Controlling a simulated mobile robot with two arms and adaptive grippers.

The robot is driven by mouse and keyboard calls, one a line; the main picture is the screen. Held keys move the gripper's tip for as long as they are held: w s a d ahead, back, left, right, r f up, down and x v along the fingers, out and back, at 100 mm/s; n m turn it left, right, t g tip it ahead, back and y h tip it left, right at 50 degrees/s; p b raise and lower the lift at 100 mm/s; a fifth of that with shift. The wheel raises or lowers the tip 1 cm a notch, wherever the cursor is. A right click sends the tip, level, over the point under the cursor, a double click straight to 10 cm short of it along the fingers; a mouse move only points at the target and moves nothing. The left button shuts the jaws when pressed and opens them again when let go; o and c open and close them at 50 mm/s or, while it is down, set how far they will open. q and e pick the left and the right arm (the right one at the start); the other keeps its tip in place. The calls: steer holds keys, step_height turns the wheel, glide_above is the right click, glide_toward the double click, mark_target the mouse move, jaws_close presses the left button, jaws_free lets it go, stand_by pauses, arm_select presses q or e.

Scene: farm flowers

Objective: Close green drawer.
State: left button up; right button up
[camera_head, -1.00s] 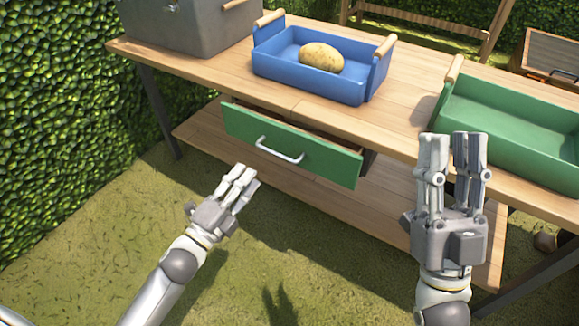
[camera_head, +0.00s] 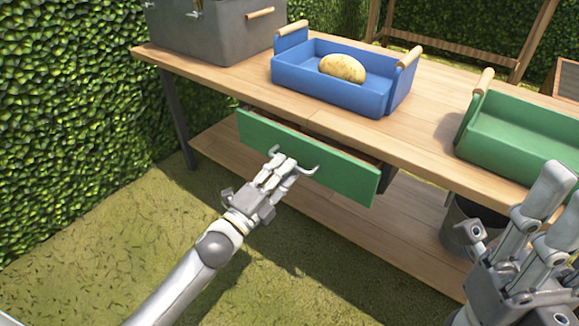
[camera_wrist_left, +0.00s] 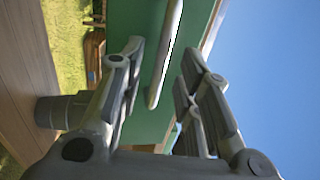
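The green drawer (camera_head: 345,177) hangs under the wooden table top and stands partly pulled out. Its curved metal handle (camera_head: 307,169) is on the front, partly hidden by my left gripper (camera_head: 281,167). In the left wrist view, the green front (camera_wrist_left: 150,30) fills the middle and the handle (camera_wrist_left: 167,50) shows between the two separated fingers of my left gripper (camera_wrist_left: 162,58). The fingers are open; whether they touch the handle or front I cannot tell. My right gripper (camera_head: 562,215) is open and empty at the lower right, away from the drawer.
On the wooden table (camera_head: 430,125) stand a blue crate (camera_head: 335,93) holding a potato (camera_head: 342,68), a green crate (camera_head: 520,150) and a grey box (camera_head: 215,35). A lower shelf (camera_head: 350,225) lies below the drawer. A hedge is at left.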

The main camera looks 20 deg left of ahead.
arm_select(q)
steer(key=shift+x, duration=1.45)
steer(key=shift+f, duration=0.1)
jaws_close()
